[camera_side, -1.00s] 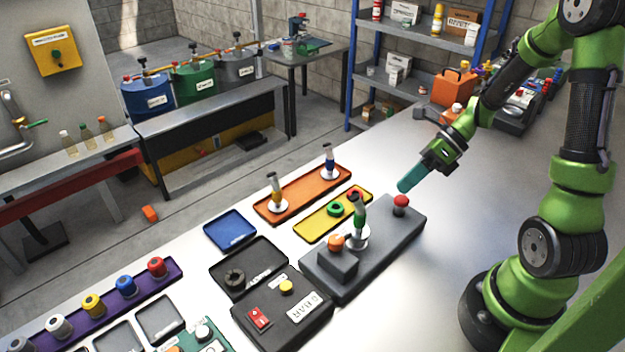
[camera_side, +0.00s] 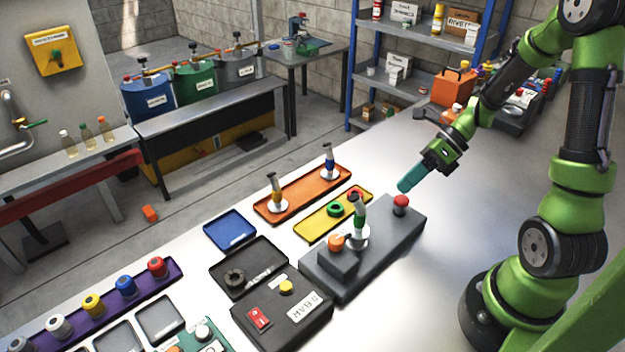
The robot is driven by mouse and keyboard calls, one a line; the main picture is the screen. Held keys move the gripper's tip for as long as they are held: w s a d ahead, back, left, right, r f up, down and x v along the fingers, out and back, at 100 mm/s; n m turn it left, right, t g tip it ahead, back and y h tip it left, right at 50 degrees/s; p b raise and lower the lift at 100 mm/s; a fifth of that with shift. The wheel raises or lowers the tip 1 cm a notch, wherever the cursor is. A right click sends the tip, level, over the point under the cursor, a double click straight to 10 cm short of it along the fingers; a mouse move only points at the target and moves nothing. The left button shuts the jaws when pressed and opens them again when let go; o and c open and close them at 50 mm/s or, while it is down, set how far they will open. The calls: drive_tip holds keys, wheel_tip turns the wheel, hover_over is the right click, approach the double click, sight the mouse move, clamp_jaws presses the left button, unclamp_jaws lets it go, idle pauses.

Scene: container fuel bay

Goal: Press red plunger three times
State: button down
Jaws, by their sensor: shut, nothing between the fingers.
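The red plunger (camera_side: 401,201) stands upright at the far right end of the grey block (camera_side: 385,250) on the table. My gripper (camera_side: 404,187) is shut and empty, with its teal fingers pointing down and left. In the picture the fingertips lie just above the red cap; I cannot tell whether they touch it or are a little apart. An orange knob (camera_side: 336,242) and a green-handled nozzle (camera_side: 358,212) are on the same block, left of the plunger.
A yellow tray (camera_side: 318,228) with a green ring and an orange tray (camera_side: 303,193) with two nozzles lie left of the block. A black box with a yellow button (camera_side: 286,287) is in front. The table right of the block is clear.

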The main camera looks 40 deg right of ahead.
sight(401, 198)
drive_tip(key=shift+f, duration=0.1)
drive_tip(key=shift+f, duration=0.35)
drive_tip(key=shift+f, duration=1.35)
idle(1.3)
drive_tip(key=shift+r, duration=1.8)
drive_tip(key=shift+r, duration=0.15)
drive_tip(key=shift+r, duration=2.4)
drive_tip(key=shift+r, duration=1.85)
